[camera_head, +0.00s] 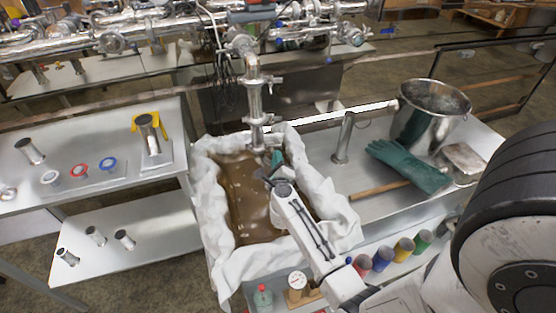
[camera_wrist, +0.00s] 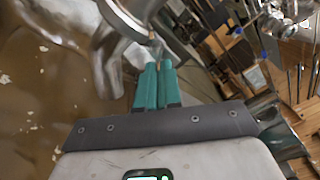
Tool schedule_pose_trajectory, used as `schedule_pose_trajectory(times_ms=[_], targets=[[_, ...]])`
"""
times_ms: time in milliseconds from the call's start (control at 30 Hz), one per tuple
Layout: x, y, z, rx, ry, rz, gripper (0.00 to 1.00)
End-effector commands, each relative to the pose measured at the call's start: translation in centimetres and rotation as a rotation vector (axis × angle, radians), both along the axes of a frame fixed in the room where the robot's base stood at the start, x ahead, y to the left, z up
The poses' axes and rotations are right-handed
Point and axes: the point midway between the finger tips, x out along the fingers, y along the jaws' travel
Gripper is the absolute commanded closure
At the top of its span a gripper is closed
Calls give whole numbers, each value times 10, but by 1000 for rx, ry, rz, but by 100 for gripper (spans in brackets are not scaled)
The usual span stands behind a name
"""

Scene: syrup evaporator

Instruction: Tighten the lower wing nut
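A shiny metal pipe (camera_head: 255,100) stands upright over the brown pool, with clamp joints along it. An upper side fitting (camera_head: 273,79) and a lower one (camera_head: 270,118) stick out to its right; they are too small to make out as wing nuts. My gripper (camera_head: 276,152) is low beside the pipe's bottom end, on its right. In the wrist view my gripper (camera_wrist: 158,66) has its two teal fingers nearly together, with only a thin line between them. The tips point at shiny pipe metal (camera_wrist: 138,12). I see nothing clearly held between them.
White cloth (camera_head: 215,255) lines the tank around the brown pool. Pipe parts stand on the left table (camera_head: 110,130). Piping crosses the back.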

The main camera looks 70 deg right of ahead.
Motion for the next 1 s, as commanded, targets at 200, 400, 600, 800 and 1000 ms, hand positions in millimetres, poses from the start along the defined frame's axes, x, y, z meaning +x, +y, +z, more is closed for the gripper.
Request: schedule_pose_trajectory(times_ms=[200, 400, 600, 800, 1000], targets=[[6, 4, -5, 93, -184, 12, 100], [9, 5, -6, 176, -355, 12, 100], [12, 6, -6, 254, -513, 11, 100], [14, 7, -5, 317, -642, 10, 100], [15, 7, -4, 358, -729, 10, 100]])
